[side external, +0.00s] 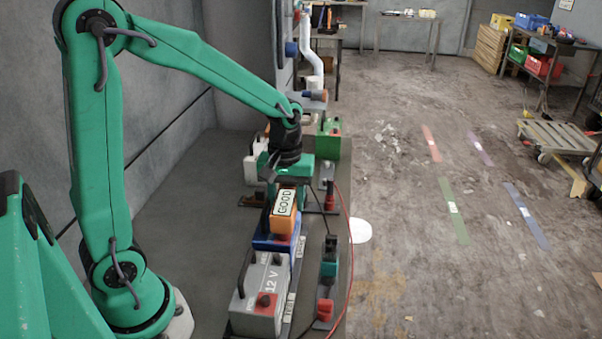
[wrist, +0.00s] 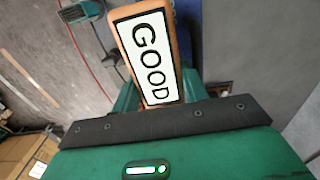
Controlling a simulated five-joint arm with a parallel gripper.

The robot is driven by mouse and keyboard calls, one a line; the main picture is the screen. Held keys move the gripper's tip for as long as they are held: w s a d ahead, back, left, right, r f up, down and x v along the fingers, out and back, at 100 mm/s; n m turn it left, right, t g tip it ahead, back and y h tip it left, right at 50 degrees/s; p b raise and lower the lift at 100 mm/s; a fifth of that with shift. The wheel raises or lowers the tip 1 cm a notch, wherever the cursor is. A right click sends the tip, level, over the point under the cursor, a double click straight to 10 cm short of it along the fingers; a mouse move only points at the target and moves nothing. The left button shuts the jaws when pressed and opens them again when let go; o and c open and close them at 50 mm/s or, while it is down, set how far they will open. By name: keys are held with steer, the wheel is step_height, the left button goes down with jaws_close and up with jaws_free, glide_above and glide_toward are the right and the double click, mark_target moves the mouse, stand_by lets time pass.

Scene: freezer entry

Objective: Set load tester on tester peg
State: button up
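The load tester appears to be the orange box (side external: 280,226) with a white plate reading GOOD. In the side view it is on or just above a blue battery (side external: 266,243); I cannot tell whether they touch. In the wrist view the tester (wrist: 171,30) stretches away between the green fingers, its plate facing the camera. My gripper (side external: 288,182) is at the tester's far end, with its fingers closed against its sides. The fingertips are partly hidden. I cannot tell the tester peg for certain; a blue knob (side external: 291,48) sticks out from the back wall panel.
A grey 12 V battery (side external: 259,295) stands in front, a green one (side external: 328,146) and a white one (side external: 251,168) behind. Teal-and-red clamps (side external: 328,262) and a red cable (side external: 345,200) line the bench's right side.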

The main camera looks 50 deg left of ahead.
mark_target(287, 194)
jaws_close()
steer(key=shift+r, duration=0.1)
steer(key=shift+r, duration=0.1)
steer(key=shift+w+r, duration=0.1)
steer(key=shift+r, duration=0.4)
step_height(287, 194, up, 3)
steer(key=shift+r, duration=0.1)
steer(key=s+d+r, duration=0.5)
steer(key=d+r, duration=0.1)
steer(key=d, duration=0.4)
steer(key=shift+s+d+r, duration=0.2)
steer(key=shift+r, duration=0.1)
steer(key=shift+r, duration=2)
steer(key=shift+w, duration=0.1)
